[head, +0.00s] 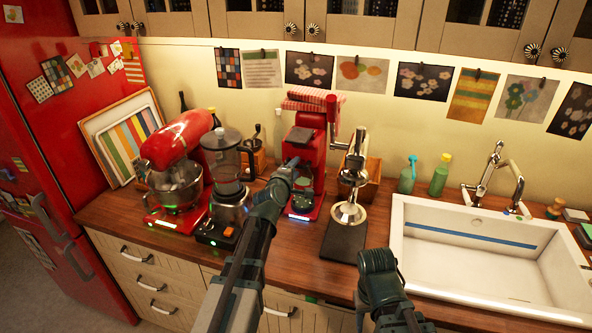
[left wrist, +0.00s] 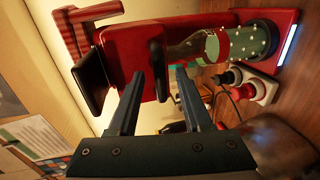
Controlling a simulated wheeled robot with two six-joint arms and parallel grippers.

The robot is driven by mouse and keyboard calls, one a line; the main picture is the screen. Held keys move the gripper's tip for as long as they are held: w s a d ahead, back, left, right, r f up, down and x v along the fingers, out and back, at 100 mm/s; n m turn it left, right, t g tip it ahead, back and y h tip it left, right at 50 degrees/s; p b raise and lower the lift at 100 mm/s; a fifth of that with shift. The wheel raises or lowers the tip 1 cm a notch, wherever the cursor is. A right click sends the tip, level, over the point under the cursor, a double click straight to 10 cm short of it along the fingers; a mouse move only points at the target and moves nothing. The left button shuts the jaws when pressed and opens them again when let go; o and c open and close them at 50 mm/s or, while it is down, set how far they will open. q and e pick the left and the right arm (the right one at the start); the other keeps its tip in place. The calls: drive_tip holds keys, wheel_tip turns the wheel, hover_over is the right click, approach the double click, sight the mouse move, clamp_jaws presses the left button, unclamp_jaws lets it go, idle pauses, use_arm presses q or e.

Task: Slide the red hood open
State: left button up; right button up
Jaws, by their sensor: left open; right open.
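A tall red countertop machine (head: 305,150) stands against the back wall, with a red-and-white checked cloth (head: 308,98) on top. Its red upper housing (left wrist: 128,58) looks like the hood; whether it is open, I cannot tell. In the left wrist view the machine lies sideways, with black knob or lever parts on the housing and a clear bottle (left wrist: 190,48) below it. My left gripper (head: 292,166) is in front of the machine. In the left wrist view its fingers (left wrist: 160,82) are apart and empty, near a black part. My right gripper (head: 378,258) is low, over the counter's front edge.
A red stand mixer (head: 180,140) and a blender (head: 228,165) stand left of the machine. A lever juicer (head: 350,185) stands close on its right. Beyond are green bottles (head: 440,175) and a white sink (head: 490,250). Wall cabinets hang above.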

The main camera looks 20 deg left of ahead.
use_arm(q)
drive_tip(key=shift+c, duration=0.2)
clamp_jaws()
idle(1.1)
